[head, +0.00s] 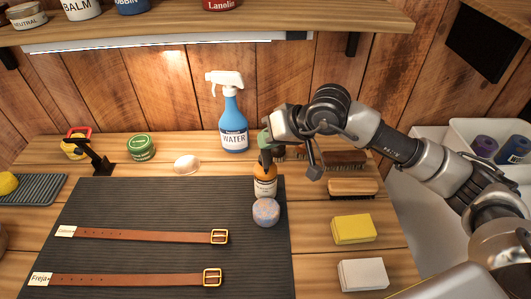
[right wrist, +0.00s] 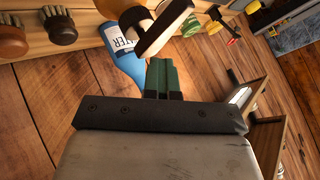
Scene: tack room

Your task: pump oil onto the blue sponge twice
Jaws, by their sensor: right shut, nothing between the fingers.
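The blue sponge (head: 265,213) is a small round pad at the right edge of the dark mat in the head view. Just behind it stands an upright amber oil bottle (head: 265,186) with a pale label and a dark pump top (head: 266,158). My right gripper (head: 265,139) is over the pump top, with its green fingers shut and empty. Whether they touch the pump is unclear. The green fingers (right wrist: 164,76) also show together in the right wrist view. My left gripper is not in view.
A blue water spray bottle (head: 233,125) stands behind the oil. Brushes (head: 352,187) and yellow (head: 353,229) and white (head: 363,274) blocks lie to the right. Two leather straps (head: 140,236) lie on the mat (head: 180,205). A green tin (head: 141,147) stands back left.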

